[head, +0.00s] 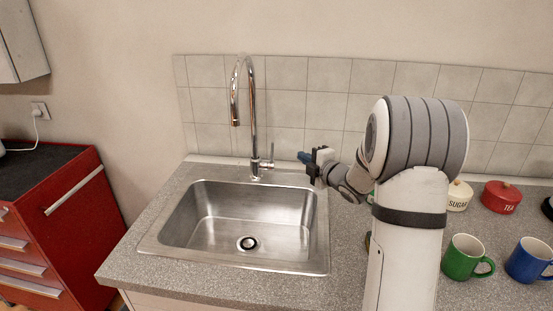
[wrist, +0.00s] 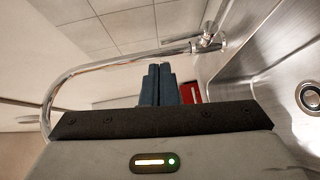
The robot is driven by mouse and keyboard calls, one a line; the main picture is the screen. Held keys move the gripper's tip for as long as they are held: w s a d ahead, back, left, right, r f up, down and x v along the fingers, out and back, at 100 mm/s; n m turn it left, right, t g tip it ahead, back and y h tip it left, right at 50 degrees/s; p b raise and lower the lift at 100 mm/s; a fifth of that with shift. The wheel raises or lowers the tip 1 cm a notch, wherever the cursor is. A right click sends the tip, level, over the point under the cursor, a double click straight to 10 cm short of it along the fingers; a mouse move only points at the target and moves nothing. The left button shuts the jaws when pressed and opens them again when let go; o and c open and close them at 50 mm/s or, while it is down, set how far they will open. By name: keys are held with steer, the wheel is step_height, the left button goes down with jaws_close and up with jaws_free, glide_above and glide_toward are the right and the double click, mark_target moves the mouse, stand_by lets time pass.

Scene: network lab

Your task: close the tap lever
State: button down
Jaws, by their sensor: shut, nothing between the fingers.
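The chrome tap (head: 253,120) stands behind the sink with a tall curved spout. Its small lever (head: 272,153) sticks up at the right side of the tap's base. In the wrist view the tap (wrist: 110,68) lies sideways across the picture, with the lever (wrist: 207,30) near its base at the upper right. My gripper (head: 302,157) is to the right of the lever, apart from it, with its blue fingers pointing left. In the wrist view the blue fingers (wrist: 158,68) are together with nothing between them.
The steel sink (head: 190,250) is empty, with a drain (head: 247,243) in its floor. On the right of the counter stand a sugar jar (head: 459,195), a red tea jar (head: 502,197), a green mug (head: 464,258) and a blue mug (head: 527,260). A tiled wall (head: 320,105) is behind the tap.

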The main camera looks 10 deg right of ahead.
step_height(320, 180, down, 5)
steer(key=n+y+b, duration=0.1)
steer(key=n+y, duration=0.4)
steer(key=w+a+r+g+p, duration=0.1)
steer(key=w+a+p, duration=0.3)
steer(key=w, duration=0.7)
steer(key=shift+a+y, duration=0.3)
steer(key=shift+a, duration=0.8)
steer(key=shift+w+f+n, duration=0.1)
steer(key=shift+n, duration=0.2)
steer(key=shift+w+d+r+b, duration=0.3)
steer(key=shift+w+r+b, duration=0.5)
steer(key=shift+b, duration=1.9)
